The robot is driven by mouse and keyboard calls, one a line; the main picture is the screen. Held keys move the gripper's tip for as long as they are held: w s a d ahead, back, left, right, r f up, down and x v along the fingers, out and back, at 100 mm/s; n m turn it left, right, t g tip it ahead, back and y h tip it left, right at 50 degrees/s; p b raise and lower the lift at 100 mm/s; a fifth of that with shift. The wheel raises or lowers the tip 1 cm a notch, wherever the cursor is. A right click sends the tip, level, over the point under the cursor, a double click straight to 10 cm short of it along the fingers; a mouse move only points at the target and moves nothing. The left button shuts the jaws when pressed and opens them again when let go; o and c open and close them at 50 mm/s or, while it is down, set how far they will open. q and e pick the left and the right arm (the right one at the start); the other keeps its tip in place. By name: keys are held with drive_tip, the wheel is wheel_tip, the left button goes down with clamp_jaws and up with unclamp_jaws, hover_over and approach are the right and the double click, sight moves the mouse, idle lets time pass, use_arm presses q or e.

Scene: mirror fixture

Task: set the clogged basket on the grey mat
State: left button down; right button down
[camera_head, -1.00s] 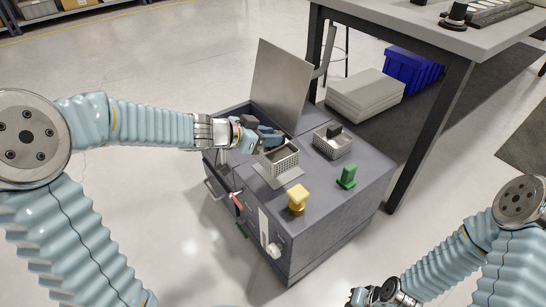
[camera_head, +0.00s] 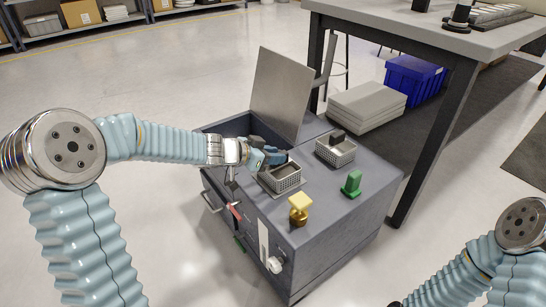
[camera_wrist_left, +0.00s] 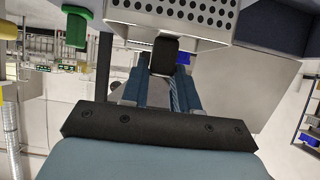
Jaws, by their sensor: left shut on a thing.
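My left gripper (camera_head: 273,158) is shut on the dark handle of a grey perforated basket (camera_head: 287,180) on top of the dark grey cabinet. In the left wrist view, the dark handle (camera_wrist_left: 165,57) sits between the fingers and the basket's perforated wall (camera_wrist_left: 205,14) shows at the top. The basket is upright over the grey mat (camera_head: 264,183), of which only a sliver shows; I cannot tell if it touches. I cannot make out any clogging in its mesh. My right gripper is out of view; only its arm shows at lower right.
A second perforated basket (camera_head: 336,154) with a dark handle stands behind to the right. A green piece (camera_head: 351,184) and a yellow piece (camera_head: 299,208) stand on the cabinet (camera_head: 335,220) near the held basket. A raised metal panel (camera_head: 283,90) stands behind. A table (camera_head: 425,30) is at right.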

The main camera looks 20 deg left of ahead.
use_arm(q)
drive_tip(key=shift+f, duration=0.15)
drive_tip(key=c, duration=0.8)
unclamp_jaws()
drive_tip(key=shift+c, duration=0.2)
drive_tip(key=shift+s+a+r+p, duration=0.2)
drive_tip(key=shift+r+p, duration=0.1)
drive_tip(key=shift+r, duration=0.15)
drive_tip(key=p+v, duration=0.4)
drive_tip(key=v, duration=0.7)
drive_tip(key=shift+s+p, duration=0.2)
drive_tip(key=shift+p, duration=0.2)
